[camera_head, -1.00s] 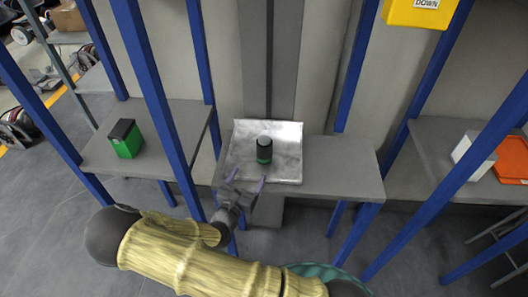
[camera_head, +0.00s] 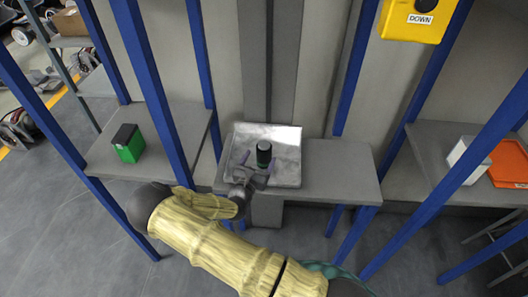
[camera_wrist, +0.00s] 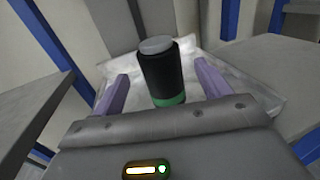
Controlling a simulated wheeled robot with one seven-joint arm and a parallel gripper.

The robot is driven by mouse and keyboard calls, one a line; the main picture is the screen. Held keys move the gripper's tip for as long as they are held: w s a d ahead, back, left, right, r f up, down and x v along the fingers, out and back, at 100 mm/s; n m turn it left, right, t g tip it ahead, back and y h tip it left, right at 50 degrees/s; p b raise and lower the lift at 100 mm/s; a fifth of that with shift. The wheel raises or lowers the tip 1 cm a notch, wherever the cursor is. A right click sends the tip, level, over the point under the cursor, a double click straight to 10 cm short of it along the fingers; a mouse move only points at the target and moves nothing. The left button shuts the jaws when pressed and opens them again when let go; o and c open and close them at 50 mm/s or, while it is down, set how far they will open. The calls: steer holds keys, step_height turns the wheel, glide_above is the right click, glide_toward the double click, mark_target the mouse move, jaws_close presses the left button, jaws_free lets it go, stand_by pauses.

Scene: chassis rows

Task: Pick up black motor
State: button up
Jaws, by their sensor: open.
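The black motor (camera_head: 264,152) is a small upright cylinder with a green band near its base and a grey top. It stands on a silvery tray (camera_head: 287,174) on the middle shelf. In the wrist view the motor (camera_wrist: 161,75) stands a little beyond and between the two purple fingers of my gripper (camera_wrist: 165,90). The fingers are apart, with a visible gap on each side of the motor. In the head view my gripper (camera_head: 257,166) is at the near side of the motor, low over the tray, and partly hides the motor's base.
The middle shelf (camera_head: 340,170) is bare right of the tray. Blue posts (camera_head: 156,85) stand on both sides. A green and black box (camera_head: 128,143) is on the left shelf. A white box (camera_head: 467,157) and an orange tray (camera_head: 508,164) are on the right shelf.

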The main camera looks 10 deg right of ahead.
mark_target(266, 146)
steer(key=shift+x, duration=1)
steer(key=p+x, duration=0.2)
steer(key=x, duration=0.3)
steer(key=shift+w+d+f+p, duration=0.1)
steer(key=shift+p, duration=0.3)
jaws_close()
